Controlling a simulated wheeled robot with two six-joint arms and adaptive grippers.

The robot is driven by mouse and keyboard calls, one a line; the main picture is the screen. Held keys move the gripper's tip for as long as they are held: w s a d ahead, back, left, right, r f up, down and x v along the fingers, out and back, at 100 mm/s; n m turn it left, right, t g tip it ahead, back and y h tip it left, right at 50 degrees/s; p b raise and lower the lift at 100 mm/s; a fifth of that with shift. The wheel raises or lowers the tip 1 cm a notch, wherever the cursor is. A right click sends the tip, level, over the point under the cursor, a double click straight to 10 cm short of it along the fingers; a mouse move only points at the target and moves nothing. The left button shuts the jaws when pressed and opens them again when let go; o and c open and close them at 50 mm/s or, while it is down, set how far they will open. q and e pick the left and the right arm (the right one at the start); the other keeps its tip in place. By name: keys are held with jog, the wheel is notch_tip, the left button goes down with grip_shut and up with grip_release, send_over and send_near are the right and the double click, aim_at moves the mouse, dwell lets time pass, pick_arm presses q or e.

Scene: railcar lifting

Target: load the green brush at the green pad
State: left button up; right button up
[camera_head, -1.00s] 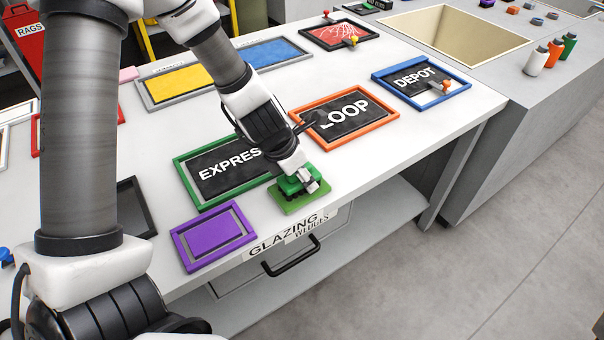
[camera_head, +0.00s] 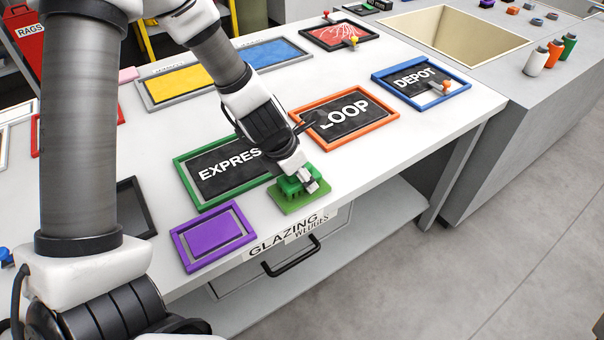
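The green pad (camera_head: 293,204) lies near the table's front edge, in front of the green-framed EXPRESS tray and right of the purple frame. A darker green piece, which looks like the green brush (camera_head: 287,186), is at the pad, partly hidden by my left gripper. My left gripper (camera_head: 306,184) comes down over the pad with its pale fingertips right at the green piece. Whether the fingers are closed on it, and whether the piece touches the pad, I cannot tell. My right gripper is not in view.
The EXPRESS tray (camera_head: 182,171), orange LOOP tray (camera_head: 367,133) and blue DEPOT tray (camera_head: 462,89) lie around my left arm. A purple frame (camera_head: 184,256) is left of the pad. A sunken bin (camera_head: 455,40) and several bottles are at the back right. White table right of the pad is clear.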

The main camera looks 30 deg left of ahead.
aim_at(309, 163)
pick_arm(q)
jog(key=shift+r+p, duration=3.5)
jog(key=shift+r, duration=0.1)
jog(key=shift+f, duration=0.1)
